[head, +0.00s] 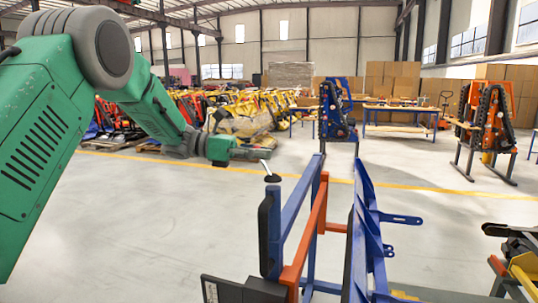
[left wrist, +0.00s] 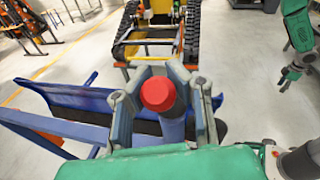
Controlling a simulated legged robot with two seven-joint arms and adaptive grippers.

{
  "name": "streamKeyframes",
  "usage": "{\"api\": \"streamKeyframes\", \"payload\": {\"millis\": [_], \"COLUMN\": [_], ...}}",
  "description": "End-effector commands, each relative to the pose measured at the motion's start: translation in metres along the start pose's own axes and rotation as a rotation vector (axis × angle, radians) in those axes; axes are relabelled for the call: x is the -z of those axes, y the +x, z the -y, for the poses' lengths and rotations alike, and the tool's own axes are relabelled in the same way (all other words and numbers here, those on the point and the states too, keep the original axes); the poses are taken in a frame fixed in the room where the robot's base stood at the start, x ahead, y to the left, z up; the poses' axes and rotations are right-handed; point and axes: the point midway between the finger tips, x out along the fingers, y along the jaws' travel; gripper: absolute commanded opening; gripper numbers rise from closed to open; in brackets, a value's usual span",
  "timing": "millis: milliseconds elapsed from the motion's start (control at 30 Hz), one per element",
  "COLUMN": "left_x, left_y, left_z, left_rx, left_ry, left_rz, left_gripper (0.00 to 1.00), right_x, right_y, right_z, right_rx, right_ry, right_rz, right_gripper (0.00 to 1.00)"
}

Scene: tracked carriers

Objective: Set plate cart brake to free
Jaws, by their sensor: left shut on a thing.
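The plate cart is a blue frame with an orange rail (head: 311,230) and stands in front of me in the head view. Its blue panel (left wrist: 75,100) shows in the left wrist view. A red knob (left wrist: 158,93) on a grey shaft sits between the grey fingers of my left gripper (left wrist: 163,98), which is shut on it. In the head view my left gripper (head: 268,155) is over the cart's front post, by a pale lever with a black base (head: 272,178); its fingers are hard to make out there. My right gripper (left wrist: 288,80) shows small in the left wrist view, apart from the cart.
A tracked carrier (left wrist: 157,35) stands beyond the cart in the left wrist view. Part of a machine (head: 520,265) is at the right edge of the head view. Tables (head: 400,110), cardboard boxes (head: 390,78) and rows of machines stand farther back. The floor left of the cart is clear.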

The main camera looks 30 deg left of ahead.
Motion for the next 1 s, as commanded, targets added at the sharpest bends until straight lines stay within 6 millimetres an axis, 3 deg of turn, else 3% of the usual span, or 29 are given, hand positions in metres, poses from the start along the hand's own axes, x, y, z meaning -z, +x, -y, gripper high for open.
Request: {"api": "streamKeyframes", "payload": {"millis": [800,833,900,1000], "left_x": [0.0028,0.0027,0.0023,0.0016], "left_y": [-0.0036,-0.0036,-0.0031,-0.0007], "left_z": [-0.0001,-0.0001,-0.0002,-0.0006], "left_rx": [-0.004,-0.005,-0.005,-0.004], "left_ry": [-0.004,-0.004,-0.004,-0.003], "left_rz": [-0.006,-0.006,-0.005,-0.006], "left_gripper": [0.0,0.23,0.43,0.43], "right_x": [0.0,0.0,0.0001,-0.0001], "right_y": [0.0,0.0001,0.0001,0.0], "right_z": [0.0,0.0,-0.0001,0.0], "right_rx": [0.0,0.0,0.0,0.0], "right_ry": [0.0,0.0,0.0,0.0], "right_rz": [0.0,0.0,0.0,0.0], "right_gripper": [0.4,0.4,0.4,0.4]}}
